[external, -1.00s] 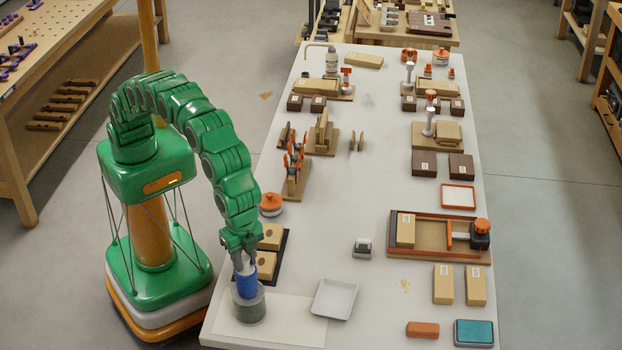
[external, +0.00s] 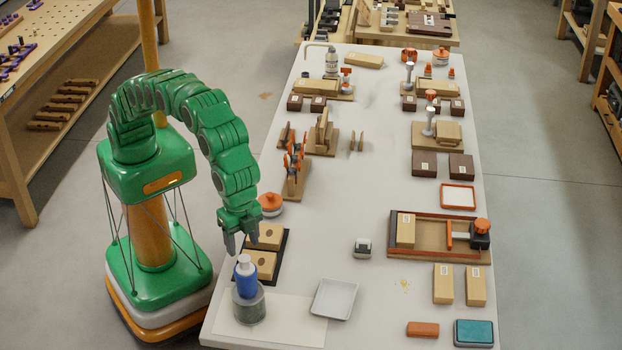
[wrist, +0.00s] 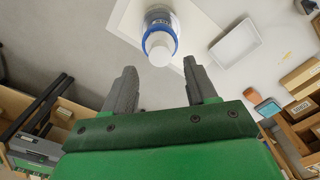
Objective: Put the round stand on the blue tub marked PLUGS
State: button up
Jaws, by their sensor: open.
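A blue tub (external: 246,282) shaped like a bottle, with a white cap, stands upright at the table's near left corner. It sits on or in a round grey stand (external: 249,306); I cannot tell which. The tub's cap and blue shoulder also show at the top of the wrist view (wrist: 160,24), with a label too small to read. My gripper (external: 244,246) is open and empty, just above and behind the cap, apart from it. In the wrist view the tub lies beyond the spread fingertips (wrist: 160,66). The stand is mostly hidden there.
A pale mat (external: 295,322) lies under the stand. A white tray (external: 334,299) is to its right. Tan blocks on a black board (external: 283,243) stand close behind, near my gripper. The table's middle is mostly clear, with a small grey stamp (external: 363,248).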

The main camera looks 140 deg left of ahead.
aim_at(244, 257)
notch_tip(244, 257, up, 6)
dwell(0.5)
jog(key=s+a+r+g, duration=0.1)
jog(key=s+r, duration=0.3)
jog(key=s, duration=1)
jog(key=s+r, duration=0.3)
jog(key=s, duration=1.2)
jog(key=s+f, duration=0.3)
jog(key=s, duration=0.7)
jog(key=s+f, duration=0.3)
jog(key=s, duration=0.8)
jog(key=s+f, duration=0.3)
jog(key=s, duration=0.7)
jog(key=shift+s+a+f+g, duration=0.2)
jog(key=shift+f+g, duration=0.1)
jog(key=shift+g, duration=0.1)
